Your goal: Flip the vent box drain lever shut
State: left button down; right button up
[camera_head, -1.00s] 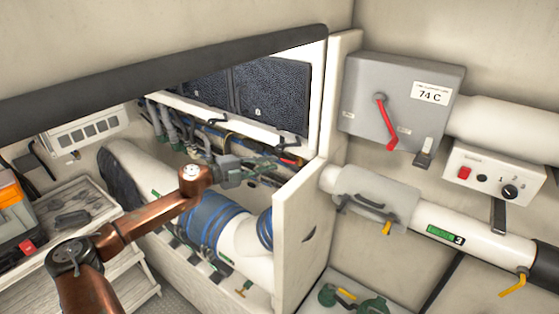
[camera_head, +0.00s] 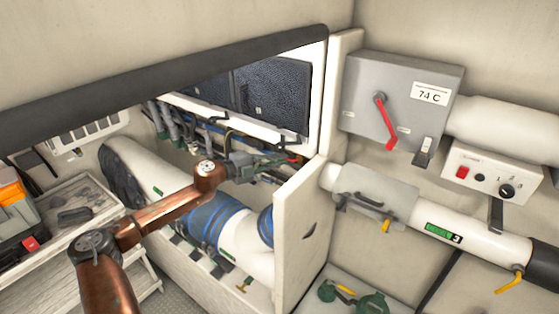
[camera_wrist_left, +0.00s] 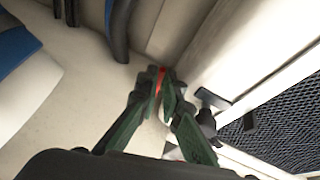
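A small red lever (camera_head: 294,159) shows below the dark mesh panels, inside the recess under the raised lid. My left gripper (camera_head: 281,161) reaches in from the left and is at this lever. In the left wrist view, the dark green fingers (camera_wrist_left: 160,80) come close together with a strip of the red lever (camera_wrist_left: 162,74) between them. They look shut on it, though they hide most of it. Its pivot cannot be made out. My right gripper is not in view.
A white partition (camera_head: 300,225) stands just right of my left gripper. A blue-banded white duct (camera_head: 240,232) lies below my arm. A grey box with a larger red handle (camera_head: 385,122) is on the right wall. Dark mesh panels (camera_head: 270,90) hang above.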

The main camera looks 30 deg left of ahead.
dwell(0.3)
pick_arm(q)
jog(key=m+p, duration=0.1)
jog(key=p, duration=0.2)
jog(key=shift+r+g+y, duration=0.3)
jog(key=shift+r, duration=0.1)
jog(key=c, duration=2.4)
grip_release()
